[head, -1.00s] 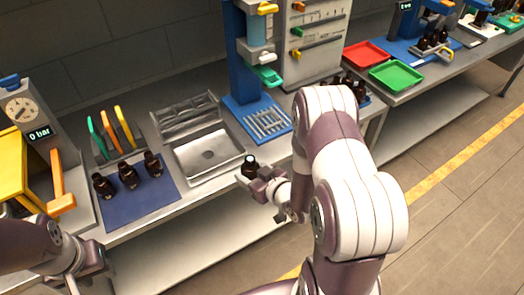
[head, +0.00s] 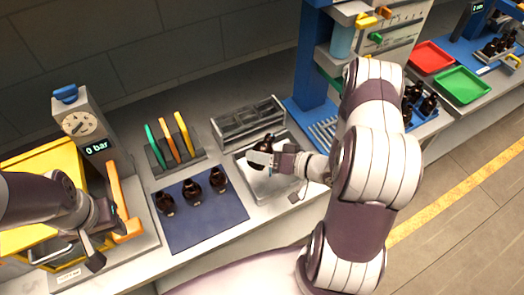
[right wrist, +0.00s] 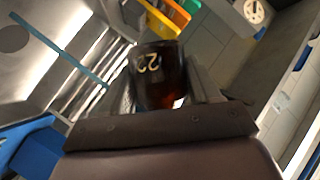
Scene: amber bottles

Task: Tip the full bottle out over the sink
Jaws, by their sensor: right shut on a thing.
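My right gripper (head: 275,158) is shut on a dark amber bottle (head: 262,146) and holds it above the grey sink (head: 262,188). The bottle looks tilted; its lower part is hidden behind the gripper in the head view. In the right wrist view the same bottle (right wrist: 160,78), with a pale "22" marking, sits between the fingers. I cannot see liquid leaving it. My left gripper (head: 105,240) is at the left, near an orange lever; its jaw opening is unclear.
Three amber bottles (head: 192,186) stand on a blue mat (head: 205,226) left of the sink. A grey rack (head: 248,122) is behind the sink. A gauge machine (head: 88,130) is at left, a blue stand (head: 312,75) at right. Red (head: 430,57) and green (head: 462,84) trays lie farther right.

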